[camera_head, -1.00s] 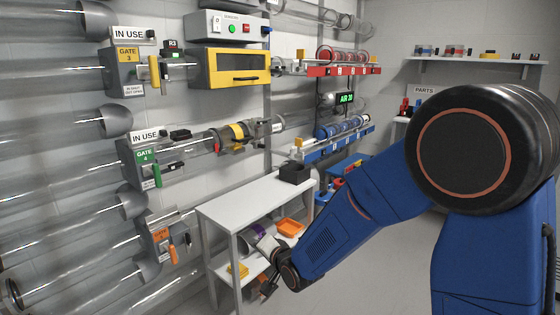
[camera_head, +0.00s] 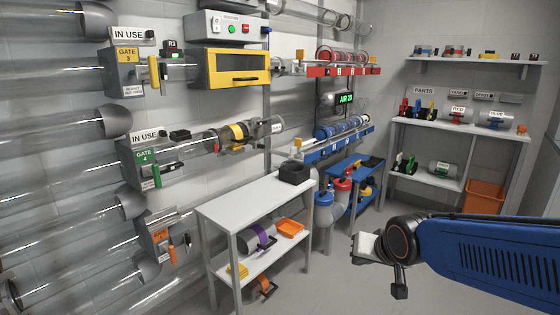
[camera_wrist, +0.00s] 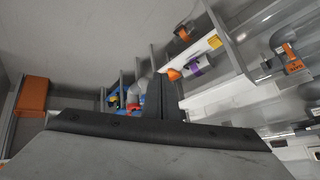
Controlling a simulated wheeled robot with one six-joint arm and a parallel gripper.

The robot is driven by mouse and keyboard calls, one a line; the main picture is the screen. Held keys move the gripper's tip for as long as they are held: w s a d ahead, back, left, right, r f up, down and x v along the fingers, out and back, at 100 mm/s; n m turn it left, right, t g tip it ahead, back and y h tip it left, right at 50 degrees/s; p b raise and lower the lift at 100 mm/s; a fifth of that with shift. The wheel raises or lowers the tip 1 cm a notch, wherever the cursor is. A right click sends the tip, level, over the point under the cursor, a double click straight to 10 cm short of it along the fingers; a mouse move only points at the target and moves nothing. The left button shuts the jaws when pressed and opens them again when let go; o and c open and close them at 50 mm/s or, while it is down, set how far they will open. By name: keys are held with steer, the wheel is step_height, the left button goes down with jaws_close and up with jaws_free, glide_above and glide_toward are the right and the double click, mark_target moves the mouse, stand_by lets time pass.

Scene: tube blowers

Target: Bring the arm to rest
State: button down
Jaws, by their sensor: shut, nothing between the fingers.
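My blue arm reaches in from the right edge of the head view, low over the floor. My gripper (camera_head: 399,284) hangs at its end, in the open space right of the white table (camera_head: 250,201). It holds nothing and touches nothing that I can see. In the wrist view the dark fingers of my gripper (camera_wrist: 163,98) stand together at the middle, shut. The wrist view looks across the room at a slant, with the shelving and tubes at the upper right.
A blue cart (camera_head: 350,171) stands behind the white table. A parts bench (camera_head: 460,133) stands at the back right, with an orange bin (camera_head: 485,196) beneath. Clear tubes and gate 4 (camera_head: 146,157) line the left wall. The floor around my gripper is clear.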

steer(key=s+d+n+g, duration=0.1)
steer(key=s+d, duration=0.3)
steer(key=s, duration=0.5)
steer(key=s+d+n+g+h, duration=0.1)
steer(key=s+d, duration=0.3)
steer(key=s, duration=0.6)
steer(key=shift+s+d+r+g+h, duration=0.15)
steer(key=shift+s+g+h, duration=0.15)
steer(key=shift+g, duration=0.3)
